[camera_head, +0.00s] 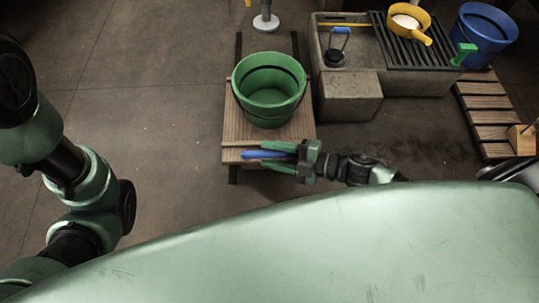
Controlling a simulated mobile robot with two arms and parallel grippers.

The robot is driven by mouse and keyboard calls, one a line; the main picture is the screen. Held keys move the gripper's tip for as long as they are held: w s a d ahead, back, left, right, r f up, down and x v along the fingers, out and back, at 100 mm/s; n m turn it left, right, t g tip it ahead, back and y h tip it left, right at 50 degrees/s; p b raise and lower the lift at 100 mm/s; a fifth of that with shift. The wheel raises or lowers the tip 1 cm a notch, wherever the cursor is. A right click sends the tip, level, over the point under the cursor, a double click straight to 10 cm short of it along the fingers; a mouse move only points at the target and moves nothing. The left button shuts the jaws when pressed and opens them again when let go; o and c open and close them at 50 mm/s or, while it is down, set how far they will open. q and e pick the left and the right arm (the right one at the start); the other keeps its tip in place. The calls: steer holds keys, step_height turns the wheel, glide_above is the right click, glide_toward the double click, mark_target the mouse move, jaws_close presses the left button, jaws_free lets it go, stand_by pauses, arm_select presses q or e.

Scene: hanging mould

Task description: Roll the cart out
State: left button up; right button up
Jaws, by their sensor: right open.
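A low wooden platform (235,130), which looks like the cart, stands in the middle with a green bucket (266,113) on it. Dark bars show behind and below it; I cannot see wheels. My right gripper (268,156) is open at the platform's near edge, reaching in from the right. A blue bar-shaped piece (258,154) lies between its green fingers; I cannot tell whether it belongs to the cart. My left arm stands at the left, and its gripper is out of view.
A stone basin (350,75) with a dark grate (405,50) and a yellow scoop (408,24) stands close to the platform's right. A blue bucket (484,38) and slatted pallet (490,118) are farther right. A grey post (265,20) stands behind. The floor at left is clear.

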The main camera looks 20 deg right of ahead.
steer(key=shift+w+a, duration=0.2)
steer(key=shift+a, duration=0.05)
jaws_close()
steer(key=shift+f, duration=0.1)
stand_by(1.2)
